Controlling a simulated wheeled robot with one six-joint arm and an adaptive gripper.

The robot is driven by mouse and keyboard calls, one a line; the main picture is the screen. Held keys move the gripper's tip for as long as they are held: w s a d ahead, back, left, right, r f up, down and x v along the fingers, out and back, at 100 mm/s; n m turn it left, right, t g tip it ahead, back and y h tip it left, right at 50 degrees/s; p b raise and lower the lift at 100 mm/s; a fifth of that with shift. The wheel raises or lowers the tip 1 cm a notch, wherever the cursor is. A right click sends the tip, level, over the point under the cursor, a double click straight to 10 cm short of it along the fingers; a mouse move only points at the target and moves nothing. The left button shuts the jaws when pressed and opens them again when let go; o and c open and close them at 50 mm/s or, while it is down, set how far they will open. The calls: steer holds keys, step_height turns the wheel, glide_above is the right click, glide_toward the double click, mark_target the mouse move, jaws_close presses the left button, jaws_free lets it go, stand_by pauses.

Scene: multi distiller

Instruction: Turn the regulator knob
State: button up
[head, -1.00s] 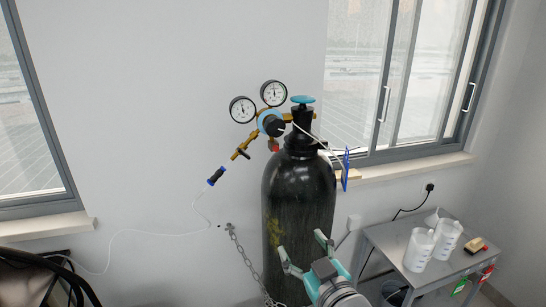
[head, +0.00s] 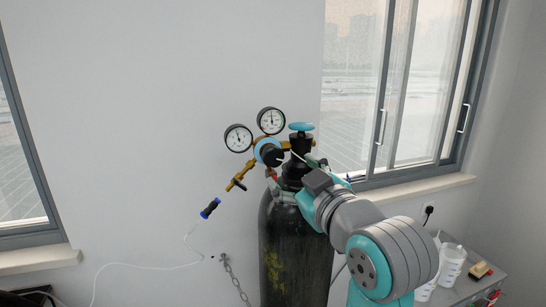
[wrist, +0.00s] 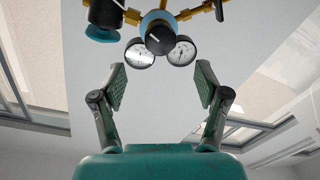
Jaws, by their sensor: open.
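The regulator knob (head: 269,155) is black and sits in a round blue ring on the brass regulator, below two white gauges (head: 238,138). In the wrist view the knob (wrist: 158,38) is ahead of my gripper, near the top centre, with a pale pointer line on its face. My gripper (wrist: 160,85) is open and empty, one finger on each side of the picture, with the knob apart from both. In the head view my gripper (head: 297,180) is in front of the cylinder's neck, just below and right of the knob; my arm partly hides its fingers.
The black gas cylinder (head: 285,240) stands against the wall, with a blue valve wheel (head: 301,126) on top. A brass outlet (head: 237,182) juts down left of the regulator. A chain (head: 233,275) hangs left. A cart with white bottles (head: 452,265) stands right.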

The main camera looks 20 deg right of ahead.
mark_target(275, 158)
steer(key=w, duration=0.9)
steer(key=shift+w+a, duration=0.35)
steer(key=shift+w, duration=0.05)
steer(key=c, duration=1.2)
